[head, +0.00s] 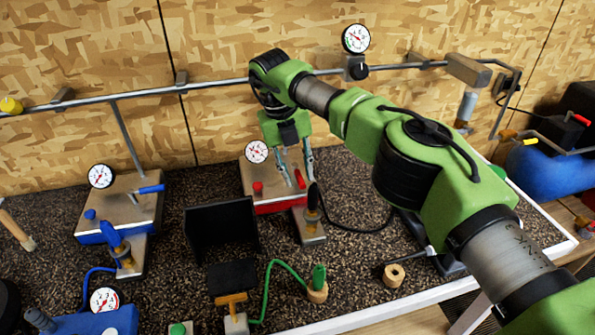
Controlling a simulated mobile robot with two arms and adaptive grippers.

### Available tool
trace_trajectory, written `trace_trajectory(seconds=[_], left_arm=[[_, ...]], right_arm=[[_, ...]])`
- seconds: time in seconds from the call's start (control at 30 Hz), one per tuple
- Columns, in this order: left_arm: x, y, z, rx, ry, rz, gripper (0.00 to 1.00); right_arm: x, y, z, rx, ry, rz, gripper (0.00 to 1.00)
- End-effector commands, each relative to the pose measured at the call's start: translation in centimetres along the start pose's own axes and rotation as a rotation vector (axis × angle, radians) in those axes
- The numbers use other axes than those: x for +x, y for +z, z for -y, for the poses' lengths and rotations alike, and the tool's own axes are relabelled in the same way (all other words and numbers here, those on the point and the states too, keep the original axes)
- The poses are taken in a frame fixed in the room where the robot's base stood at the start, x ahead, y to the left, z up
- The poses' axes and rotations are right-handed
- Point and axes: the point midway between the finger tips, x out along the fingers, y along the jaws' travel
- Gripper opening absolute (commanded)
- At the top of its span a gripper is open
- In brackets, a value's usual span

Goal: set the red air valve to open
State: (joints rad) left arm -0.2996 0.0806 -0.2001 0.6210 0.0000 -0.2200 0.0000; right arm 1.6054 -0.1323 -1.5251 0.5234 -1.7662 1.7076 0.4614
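The red air station (262,207) is a metal box with a red base, standing toward the back of the speckled bench. Its red valve lever (300,179) is on the right part of the top, slanting. A red knob (258,187) and a white dial gauge (256,152) are on its left side. My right gripper (302,172) points down over the box, its two grey fingers apart with the red lever between or just beneath the tips. I cannot tell whether they touch it. My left gripper is not in view.
A blue station (120,212) with a blue lever (151,188) stands at left. A dark upright panel (222,228) is in front of the red station, and a metal block with a dark-handled tool (312,215) is close on its right. A pipe (215,83) runs along the wall.

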Motion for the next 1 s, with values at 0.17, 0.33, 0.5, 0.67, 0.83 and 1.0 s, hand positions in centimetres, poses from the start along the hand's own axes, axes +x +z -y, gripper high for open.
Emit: trace_trajectory(seconds=[0.17, 0.33, 0.5, 0.67, 0.83, 1.0], left_arm=[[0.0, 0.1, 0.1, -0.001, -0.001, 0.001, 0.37], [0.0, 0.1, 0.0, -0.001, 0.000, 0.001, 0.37], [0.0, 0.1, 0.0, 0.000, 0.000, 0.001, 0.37], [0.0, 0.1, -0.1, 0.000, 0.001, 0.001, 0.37], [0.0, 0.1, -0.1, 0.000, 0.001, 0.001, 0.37], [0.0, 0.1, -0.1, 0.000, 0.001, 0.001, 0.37]], right_arm=[[-0.9, 0.0, -0.1, 0.000, 0.000, 0.001, 0.28], [-3.9, 0.1, -0.1, 0.000, 0.000, 0.003, 0.28], [-6.2, 0.1, -0.1, 0.002, -0.001, 0.001, 0.28], [-7.3, 0.1, -0.1, 0.001, 0.000, 0.001, 0.28], [-7.5, 0.0, -0.1, -0.001, 0.000, 0.000, 0.28], [-7.5, 0.0, -0.1, -0.001, 0.000, 0.000, 0.28]])
